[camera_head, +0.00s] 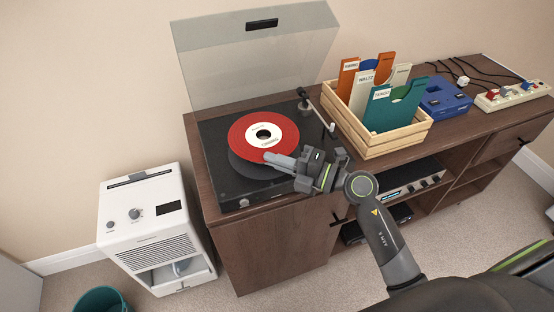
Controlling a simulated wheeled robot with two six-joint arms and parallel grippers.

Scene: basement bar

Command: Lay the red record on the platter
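The red record (246,128), with a white label and a dark center, is over the turntable's dark platter (252,170). The platter shows below its near edge, so the record looks raised and not flat on it. My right gripper (272,159) reaches in from the right, with its fingers at the record's near right edge. It appears shut on the record's rim; the lower finger is hidden. The spindle is not clearly visible. The black turntable (227,188) stands on the brown cabinet with its clear lid (262,60) raised. My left gripper is not in view.
The tonearm (318,112) is at the turntable's right side. A wooden crate (385,143) of record sleeves stands to its right, then a blue device (444,99) and a power strip (512,95). A white appliance (155,230) stands on the floor at left.

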